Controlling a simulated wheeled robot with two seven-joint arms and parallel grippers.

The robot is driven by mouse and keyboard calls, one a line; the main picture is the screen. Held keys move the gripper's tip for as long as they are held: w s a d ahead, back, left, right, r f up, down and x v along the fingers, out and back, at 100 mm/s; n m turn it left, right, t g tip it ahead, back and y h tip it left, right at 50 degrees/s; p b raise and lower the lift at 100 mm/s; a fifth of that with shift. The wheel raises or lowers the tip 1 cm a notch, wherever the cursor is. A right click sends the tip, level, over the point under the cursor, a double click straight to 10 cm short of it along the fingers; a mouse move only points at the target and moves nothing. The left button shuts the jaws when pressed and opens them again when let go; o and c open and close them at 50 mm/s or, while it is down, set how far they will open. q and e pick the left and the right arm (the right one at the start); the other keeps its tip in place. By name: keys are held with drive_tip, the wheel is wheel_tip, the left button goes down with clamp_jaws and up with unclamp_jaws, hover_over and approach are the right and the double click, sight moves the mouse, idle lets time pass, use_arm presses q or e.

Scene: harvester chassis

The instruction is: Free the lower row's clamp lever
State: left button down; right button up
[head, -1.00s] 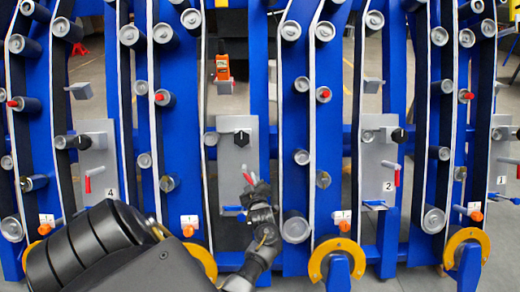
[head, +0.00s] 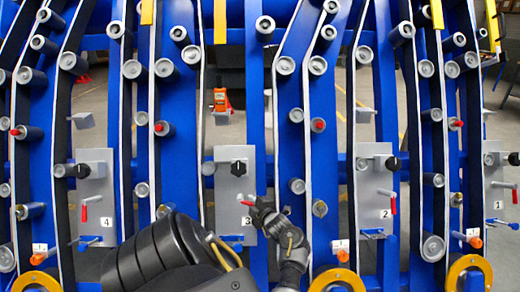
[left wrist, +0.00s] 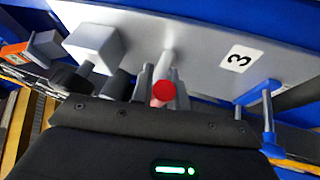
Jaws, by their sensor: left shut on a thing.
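A grey panel (head: 224,184) marked 3 stands in the middle of the head view. It carries a black knob (head: 238,167), a lever with a red handle (head: 247,203) and a blue lever (head: 231,238) at its foot. My left gripper (head: 256,207) is at the red-handled lever, shut on it. In the left wrist view the lever's round red end (left wrist: 163,92) shows between the grey fingers, near the panel's face. The blue lever (left wrist: 268,112) stands apart to the right there. My right gripper is not in view.
Similar panels marked 4 (head: 95,180), 2 (head: 375,185) and 1 (head: 497,185) stand to the sides. Blue uprights with many grey rollers fill the view. An orange device (head: 221,100) stands behind, above panel 3.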

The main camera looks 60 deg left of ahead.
use_arm(q)
drive_tip(key=shift+s+g, duration=0.2)
drive_tip(key=shift+g, duration=0.1)
drive_tip(key=c, duration=1.5)
unclamp_jaws()
drive_tip(key=shift+o, duration=0.7)
drive_tip(key=shift+w, duration=0.15)
drive_tip(key=shift+r, duration=0.1)
